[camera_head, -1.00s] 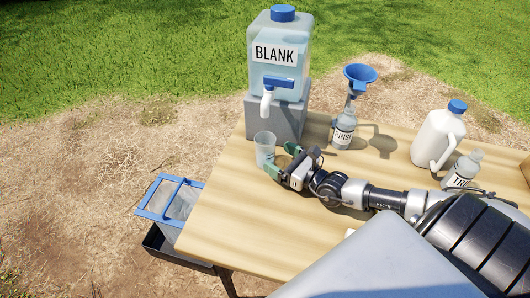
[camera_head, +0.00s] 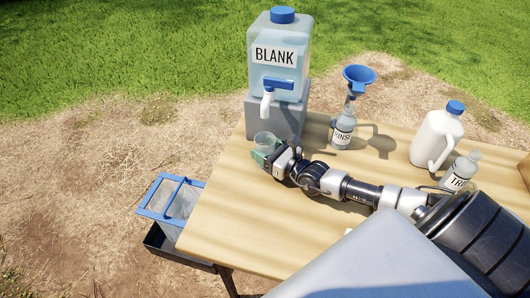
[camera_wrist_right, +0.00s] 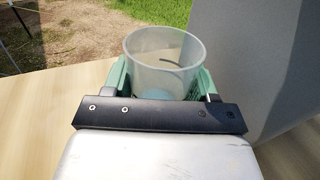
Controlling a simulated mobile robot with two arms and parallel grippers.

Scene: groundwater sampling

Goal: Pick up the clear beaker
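The clear beaker (camera_head: 264,141) stands upright on the wooden table, in front of the grey block under the BLANK container. My right gripper (camera_head: 262,156) is at the beaker, its green fingers around the lower part. In the right wrist view the beaker (camera_wrist_right: 164,62) sits between the two fingers (camera_wrist_right: 165,78), one on each side, and looks empty. Both fingers are very close to its wall; I cannot tell whether they press on it. The beaker's lower part is partly hidden by the gripper. My left gripper is not in view.
The BLANK container (camera_head: 278,57) with its white spout (camera_head: 266,104) stands on the grey block (camera_head: 289,122) behind the beaker. A RINSE bottle (camera_head: 343,130) with a blue funnel (camera_head: 359,75), a white jug (camera_head: 437,137) and another bottle (camera_head: 461,168) stand to the right. The front left tabletop (camera_head: 225,215) is clear.

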